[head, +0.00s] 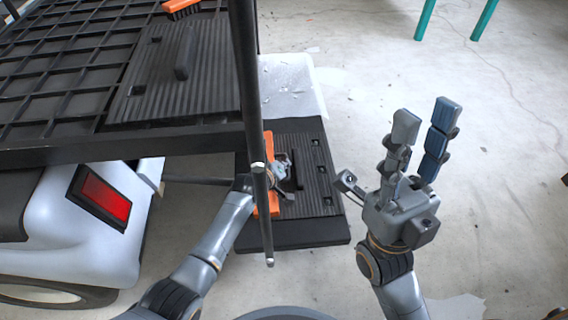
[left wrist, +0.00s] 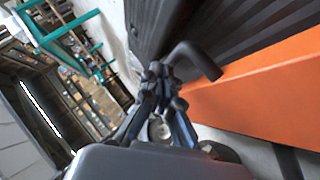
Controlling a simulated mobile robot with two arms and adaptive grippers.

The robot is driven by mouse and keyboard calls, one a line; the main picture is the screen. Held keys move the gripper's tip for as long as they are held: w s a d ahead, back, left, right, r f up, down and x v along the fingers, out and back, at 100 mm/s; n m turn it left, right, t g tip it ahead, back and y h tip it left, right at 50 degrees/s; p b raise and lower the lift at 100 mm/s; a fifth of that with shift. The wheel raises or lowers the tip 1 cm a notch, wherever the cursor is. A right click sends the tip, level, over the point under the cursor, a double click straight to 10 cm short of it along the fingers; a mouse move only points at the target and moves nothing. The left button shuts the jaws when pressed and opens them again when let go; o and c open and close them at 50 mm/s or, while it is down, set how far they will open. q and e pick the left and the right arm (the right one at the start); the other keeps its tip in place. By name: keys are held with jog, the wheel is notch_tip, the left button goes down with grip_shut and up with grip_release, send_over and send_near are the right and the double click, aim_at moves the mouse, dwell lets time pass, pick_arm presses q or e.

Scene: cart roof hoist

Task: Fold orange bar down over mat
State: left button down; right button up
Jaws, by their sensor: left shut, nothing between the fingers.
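A black ribbed mat (head: 318,165) lies on a dark slab low beside the cart. The orange bar (head: 266,205) runs along the mat's left edge, partly hidden by a dark pole and my left arm. In the left wrist view the orange bar (left wrist: 262,92) fills the right side, close to my fingers. My left gripper (head: 283,168) is at the mat's left part by the bar. Its fingers (left wrist: 160,72) are shut and empty, near a black hooked handle (left wrist: 196,58); contact is unclear. My right gripper (head: 425,116) is raised right of the mat, fingers apart, empty.
A dark upright pole (head: 248,90) stands in front of my left gripper. The cart's black grid roof (head: 60,70) carries another ribbed mat (head: 180,70) and orange piece (head: 182,7). A red tail light (head: 104,198) is below.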

dwell(0.3)
pick_arm(q)
jog(key=shift+v, duration=3.75)
